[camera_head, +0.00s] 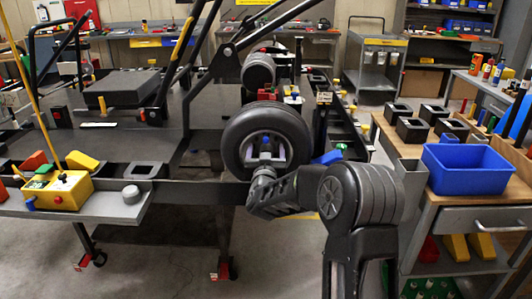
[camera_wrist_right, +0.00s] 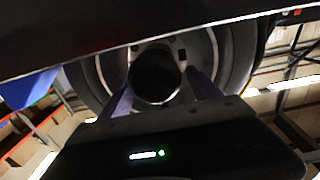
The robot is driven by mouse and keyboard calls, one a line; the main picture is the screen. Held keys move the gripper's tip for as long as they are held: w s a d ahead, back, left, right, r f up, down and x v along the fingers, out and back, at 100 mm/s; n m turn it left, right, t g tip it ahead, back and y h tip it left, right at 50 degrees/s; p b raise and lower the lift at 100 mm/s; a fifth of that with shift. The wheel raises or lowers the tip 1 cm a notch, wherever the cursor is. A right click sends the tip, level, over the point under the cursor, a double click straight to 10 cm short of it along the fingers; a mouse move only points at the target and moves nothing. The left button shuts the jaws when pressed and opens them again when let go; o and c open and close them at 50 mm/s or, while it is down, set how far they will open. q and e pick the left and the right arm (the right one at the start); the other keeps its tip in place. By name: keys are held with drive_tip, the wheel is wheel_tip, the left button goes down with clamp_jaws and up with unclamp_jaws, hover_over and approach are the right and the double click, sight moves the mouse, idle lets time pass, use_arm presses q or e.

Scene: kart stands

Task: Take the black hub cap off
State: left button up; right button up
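The kart wheel (camera_head: 241,137) has a black tyre and a pale rim and faces me in the middle of the head view. My right gripper (camera_head: 266,153) is at its hub, with one finger on each side of the centre. In the right wrist view the round black hub cap (camera_wrist_right: 155,76) sits at the wheel's centre, between the two fingers of the right gripper (camera_wrist_right: 160,88). The fingers look spread around the cap; contact is not clear. A small blue part (camera_head: 265,142) shows between the fingers in the head view. My left gripper is not in view.
A blue bin (camera_head: 466,169) and several black square holders (camera_head: 412,130) stand on the wooden bench at the right. A grey tray (camera_head: 127,207) with a yellow control box (camera_head: 60,190) is at the left. The floor below the wheel is clear.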

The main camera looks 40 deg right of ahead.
clamp_jaws()
idle(1.1)
drive_tip(key=shift+s+a, duration=0.15)
idle(0.5)
drive_tip(key=shift+b+v, duration=0.4)
drive_tip(key=shift+v, duration=2.35)
